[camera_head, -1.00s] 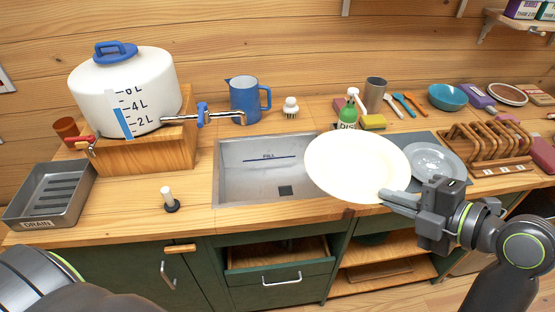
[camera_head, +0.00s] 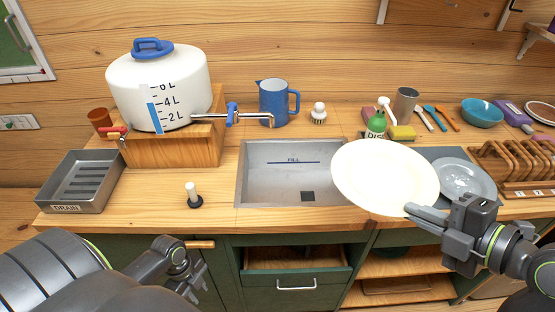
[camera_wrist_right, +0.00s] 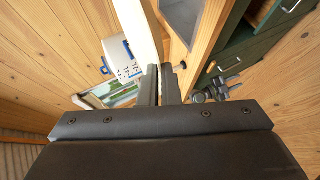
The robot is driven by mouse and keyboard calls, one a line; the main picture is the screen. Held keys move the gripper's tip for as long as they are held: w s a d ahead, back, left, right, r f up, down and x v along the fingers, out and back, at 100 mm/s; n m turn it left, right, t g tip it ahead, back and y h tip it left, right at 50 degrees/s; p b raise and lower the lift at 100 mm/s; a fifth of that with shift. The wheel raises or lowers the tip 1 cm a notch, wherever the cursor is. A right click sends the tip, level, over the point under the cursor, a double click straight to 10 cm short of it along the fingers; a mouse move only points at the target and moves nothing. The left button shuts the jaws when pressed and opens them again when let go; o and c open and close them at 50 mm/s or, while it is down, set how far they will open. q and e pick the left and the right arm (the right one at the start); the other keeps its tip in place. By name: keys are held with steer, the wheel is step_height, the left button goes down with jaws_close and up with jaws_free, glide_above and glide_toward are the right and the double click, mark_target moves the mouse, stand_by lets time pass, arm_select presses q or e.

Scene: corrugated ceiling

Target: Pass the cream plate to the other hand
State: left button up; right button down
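The cream plate (camera_head: 384,176) is tilted in the air in front of the sink's right end and the counter behind it. My right gripper (camera_head: 425,213) is shut on the plate's lower right rim. In the right wrist view the plate (camera_wrist_right: 140,30) shows nearly edge-on between the right fingers (camera_wrist_right: 160,82). My left gripper (camera_head: 187,272) is low at the left, in front of the cabinet and well apart from the plate. It appears small in the right wrist view (camera_wrist_right: 222,88). Its finger opening is not clear.
The sink (camera_head: 285,180) is empty. A drain tray (camera_head: 80,182), white water tank (camera_head: 160,88), and upright stopper (camera_head: 193,195) are at left. A drawer (camera_head: 297,272) stands open below the sink.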

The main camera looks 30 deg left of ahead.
arm_select(q)
step_height(320, 180, up, 8)
steer(key=s+d+m+g, duration=0.1)
steer(key=d+m, duration=0.2)
steer(key=m, duration=0.4)
steer(key=w+r+t+h, duration=0.1)
steer(key=w+r+t, duration=0.3)
steer(key=w+r, duration=0.6)
steer(key=m+t+h, duration=0.3)
steer(key=t+h, duration=0.3)
glide_toward(334, 172)
steer(key=shift+x, duration=5.05)
steer(key=shift+f, duration=0.15)
steer(key=shift+c, duration=0.3)
jaws_close()
